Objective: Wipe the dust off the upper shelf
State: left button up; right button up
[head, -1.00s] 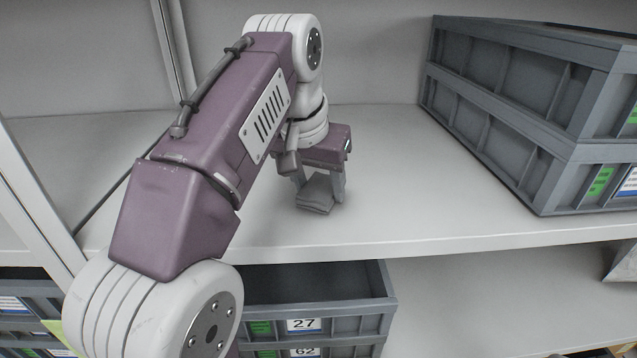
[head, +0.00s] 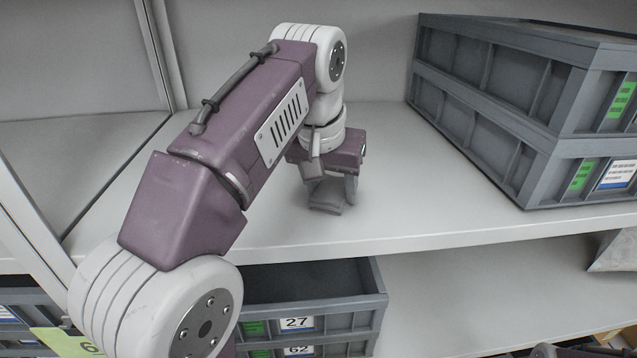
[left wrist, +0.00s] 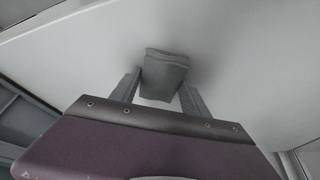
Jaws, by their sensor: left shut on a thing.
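The upper shelf (head: 440,215) is a pale, flat board across the middle of the head view. My left gripper (head: 333,192) is low over it, near the front edge and left of the stacked crates. It is shut on a folded grey cloth (head: 326,207), which appears to rest on the board. In the left wrist view the cloth (left wrist: 165,72) sits between the two fingers against the pale shelf surface. I cannot make out distinct dust on the board.
Two stacked grey crates (head: 475,130) stand on the shelf's right side. A post (head: 25,205) rises at the left. Below are numbered grey bins (head: 345,322). The board between my gripper and the crates is clear.

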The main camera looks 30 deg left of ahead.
aim_at(307, 203)
pick_arm(q)
jog(key=shift+s+a, duration=0.55)
jog(key=shift+a, duration=0.4)
jog(key=shift+s+a, duration=0.55)
jog(key=shift+a, duration=0.35)
jog(key=shift+w+d+r, duration=0.1)
jog(key=shift+r, duration=2.9)
